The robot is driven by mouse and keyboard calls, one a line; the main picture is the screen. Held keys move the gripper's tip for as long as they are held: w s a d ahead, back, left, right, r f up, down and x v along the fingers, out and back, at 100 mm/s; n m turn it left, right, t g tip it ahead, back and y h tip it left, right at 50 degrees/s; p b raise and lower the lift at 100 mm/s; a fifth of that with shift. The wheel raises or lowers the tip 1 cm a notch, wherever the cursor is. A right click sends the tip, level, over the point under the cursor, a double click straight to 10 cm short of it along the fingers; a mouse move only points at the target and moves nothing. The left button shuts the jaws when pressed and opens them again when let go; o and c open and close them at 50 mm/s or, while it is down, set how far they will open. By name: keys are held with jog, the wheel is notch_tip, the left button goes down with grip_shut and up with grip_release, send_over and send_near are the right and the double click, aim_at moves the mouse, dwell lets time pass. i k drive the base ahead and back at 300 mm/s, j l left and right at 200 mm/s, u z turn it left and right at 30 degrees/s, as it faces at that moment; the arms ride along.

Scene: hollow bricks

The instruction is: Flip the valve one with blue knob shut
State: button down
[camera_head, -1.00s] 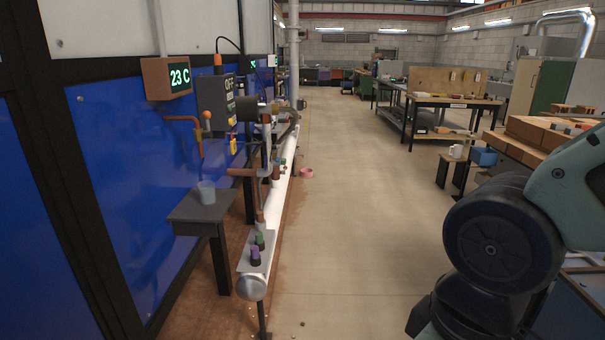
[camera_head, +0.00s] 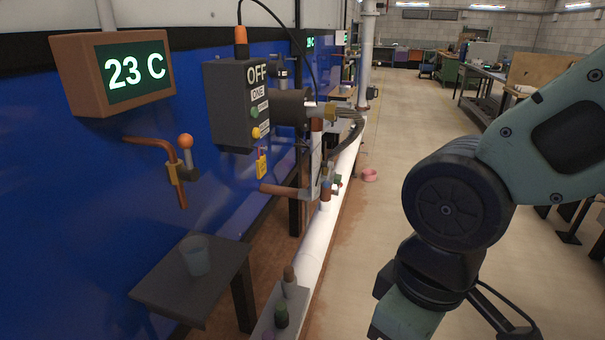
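I cannot make out a valve with a blue knob. A valve with an orange ball knob (camera_head: 185,141) sits on a copper pipe (camera_head: 150,142) against the blue wall panel, its knob pointing up. Small valves with coloured knobs (camera_head: 331,187) sit farther back along the white pipe, too small to tell their colours surely. Green (camera_head: 281,316) and brown (camera_head: 289,276) knob-like pieces stand on a grey plate at the lower edge, with a purple one cut off by the frame. My arm fills the right side; my gripper is not in view.
A temperature display (camera_head: 122,72) reads 23 C. A grey control box (camera_head: 238,106) shows OFF. A dark small table (camera_head: 180,290) carries a translucent cup (camera_head: 196,255). The white pipe (camera_head: 318,238) runs along the wall. The floor (camera_head: 400,140) beyond is mostly clear, with a pink ring (camera_head: 370,174).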

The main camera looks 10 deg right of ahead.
aim_at(329, 164)
jog(key=i+l+u, duration=0.1)
jog(key=l, duration=0.2)
jog(key=i+l+u, duration=0.2)
jog(key=i+l, duration=0.15)
jog(key=l, duration=0.3)
jog(key=i+l+u, duration=0.1)
jog(key=l, duration=0.2)
